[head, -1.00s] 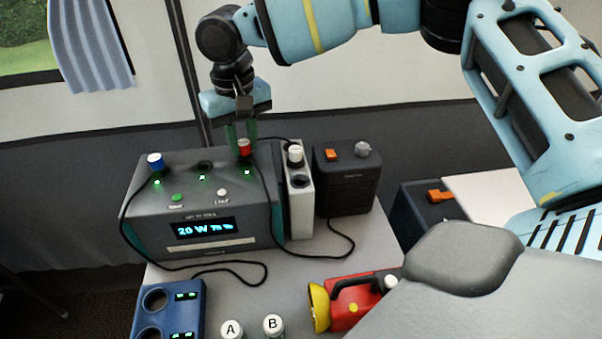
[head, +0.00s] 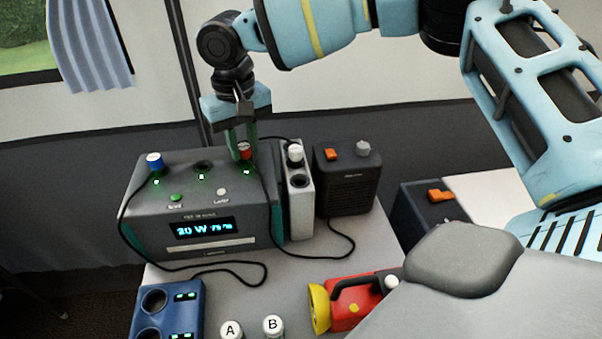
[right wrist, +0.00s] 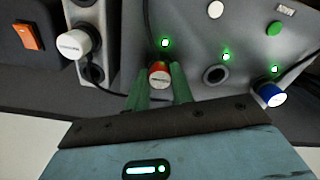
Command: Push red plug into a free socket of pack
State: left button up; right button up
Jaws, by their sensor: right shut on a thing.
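The grey power pack (head: 160,228) stands on the table with a lit display. A blue plug (head: 154,162) sits in its left top socket. The middle top socket (head: 203,166) is empty. The red plug (head: 245,151) stands upright at the right top socket, between the green fingers of my right gripper (head: 241,146), which is shut on it. In the right wrist view the red plug (right wrist: 159,75) shows between the fingers, beside a lit green light. The plug hides its socket, so I cannot tell how deep it sits. My left gripper is not in view.
A white socket strip (head: 299,215) with a white plug (head: 295,153) stands close right of the pack, beside a black box (head: 347,183). Black cables loop across the table.

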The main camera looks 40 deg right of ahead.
aim_at(243, 146)
jog(key=shift+f, duration=0.1)
jog(key=o, duration=1.3)
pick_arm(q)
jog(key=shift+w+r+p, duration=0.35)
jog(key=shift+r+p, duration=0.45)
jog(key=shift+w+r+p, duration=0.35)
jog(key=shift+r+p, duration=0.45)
pick_arm(e)
jog(key=shift+r, duration=3.5)
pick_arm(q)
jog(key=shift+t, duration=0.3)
pick_arm(e)
jog(key=shift+r, duration=0.1)
